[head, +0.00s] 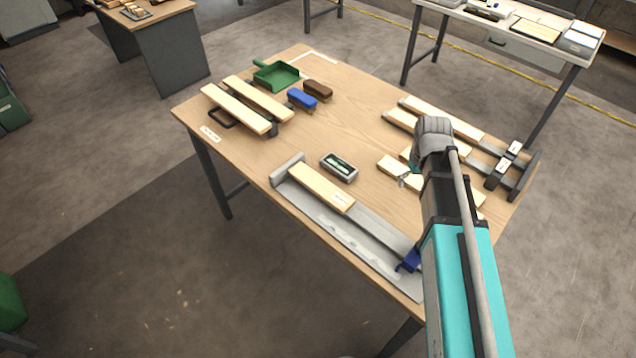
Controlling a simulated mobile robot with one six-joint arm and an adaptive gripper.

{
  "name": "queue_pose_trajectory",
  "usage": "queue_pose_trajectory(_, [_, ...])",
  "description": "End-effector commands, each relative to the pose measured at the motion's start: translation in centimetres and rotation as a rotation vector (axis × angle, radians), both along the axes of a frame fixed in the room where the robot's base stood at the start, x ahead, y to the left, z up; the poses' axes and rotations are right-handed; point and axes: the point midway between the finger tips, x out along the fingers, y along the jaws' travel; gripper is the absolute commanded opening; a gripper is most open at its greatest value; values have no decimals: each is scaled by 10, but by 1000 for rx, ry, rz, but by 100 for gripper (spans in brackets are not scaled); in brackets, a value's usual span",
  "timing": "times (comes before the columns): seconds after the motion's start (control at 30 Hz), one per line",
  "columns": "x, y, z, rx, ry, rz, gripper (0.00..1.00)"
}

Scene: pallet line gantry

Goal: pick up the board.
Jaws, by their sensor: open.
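Several pale wooden boards lie on the workbench, and I cannot tell which one the task means. One board (321,187) lies in a long grey metal channel (352,228) along the near edge. Two boards (257,98) lie side by side on a dark rack at the left. Two long boards (440,118) lie on the grey rack at the right. Shorter boards (392,166) lie nearer, beside and under my arm, which partly hides them. My gripper (404,179) is open and points down just above these shorter boards. No board shows between its fingers, which look small and partly hidden.
A grey level-like device (339,167) sits mid-bench. A green dustpan (276,75), a blue brush (302,98) and a brown brush (318,90) lie at the back. A blue clamp-like part (409,261) is at the channel's right end. Bare wood lies around the bench centre.

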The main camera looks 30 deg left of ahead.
Motion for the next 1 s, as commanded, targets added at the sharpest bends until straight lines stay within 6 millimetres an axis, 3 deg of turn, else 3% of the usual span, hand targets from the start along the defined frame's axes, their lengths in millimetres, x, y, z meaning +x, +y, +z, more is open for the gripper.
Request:
queue_pose_trajectory(0.03, [5, 22, 3, 0, 0, 48, 100])
queue_pose_trajectory(0.4, [-4, 164, 13, 0, 0, 392, 100])
queue_pose_trajectory(0.6, [-19, 227, 17, 0, 0, 541, 100])
queue_pose_trajectory(0.8, [-30, 257, 18, 0, 1, 616, 100])
queue_pose_trajectory(1.0, [-32, 262, 18, 1, 0, 631, 100])
